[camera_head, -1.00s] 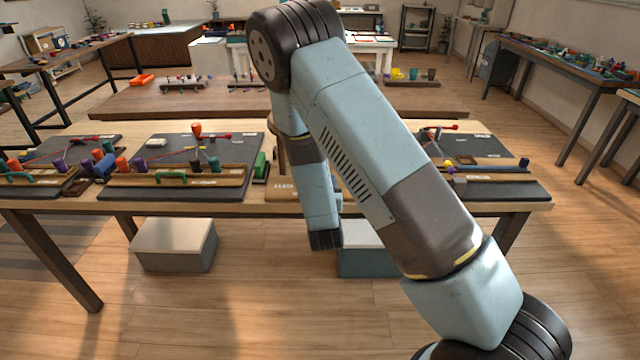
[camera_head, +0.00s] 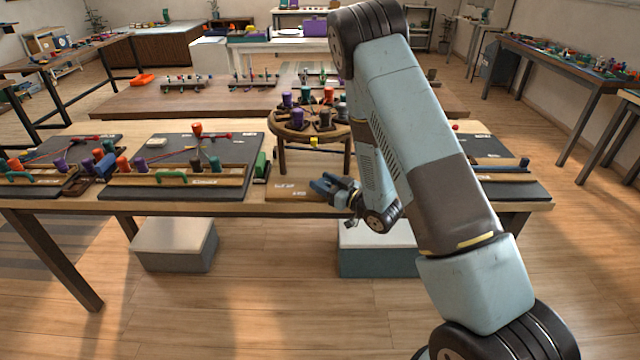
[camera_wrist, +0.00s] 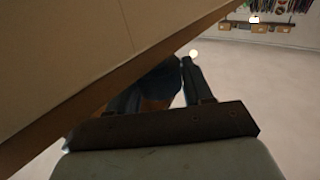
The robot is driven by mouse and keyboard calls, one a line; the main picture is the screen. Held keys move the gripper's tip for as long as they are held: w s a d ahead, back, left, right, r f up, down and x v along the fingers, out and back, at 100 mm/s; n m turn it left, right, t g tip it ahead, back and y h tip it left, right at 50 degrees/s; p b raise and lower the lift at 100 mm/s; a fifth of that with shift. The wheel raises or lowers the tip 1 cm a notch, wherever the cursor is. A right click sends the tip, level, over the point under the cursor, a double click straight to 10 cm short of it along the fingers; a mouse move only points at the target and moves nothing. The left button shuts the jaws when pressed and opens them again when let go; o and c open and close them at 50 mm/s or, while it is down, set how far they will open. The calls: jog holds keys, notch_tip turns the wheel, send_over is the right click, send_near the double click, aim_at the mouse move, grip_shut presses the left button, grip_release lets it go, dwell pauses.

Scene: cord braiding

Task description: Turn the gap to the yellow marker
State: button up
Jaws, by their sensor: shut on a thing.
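A round wooden braiding stand (camera_head: 348,131) stands on the table behind my gripper, with several coloured bobbins around its top. A small yellow marker (camera_head: 313,142) shows at its front rim. I cannot clearly make out which space between bobbins is the gap. My gripper (camera_head: 334,184) is low at the table's front edge, in front of and below the stand and apart from its top. Its dark fingers point left, beside a labelled wooden board (camera_head: 290,191). In the wrist view the fingers (camera_wrist: 166,84) appear beside a large tan surface; what they hold is not clear.
Dark boards with cords and bobbins lie left (camera_head: 180,150) and right (camera_head: 510,180) on the table (camera_head: 100,208). A green block (camera_head: 261,166) stands left of the labelled board. Boxes (camera_head: 174,245) sit on the floor below.

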jog(key=shift+w+d+n+g+y, duration=0.1)
jog(key=shift+w+n+g+y, duration=0.05)
jog(key=shift+n+g+y, duration=1.5)
jog(key=shift+g, duration=0.55)
jog(key=shift+r, duration=0.1)
jog(key=o, duration=0.9)
jog(key=shift+o, duration=0.3)
jog(key=v, duration=1.3)
jog(key=shift+s+d, duration=0.2)
jog(key=shift+d, duration=0.1)
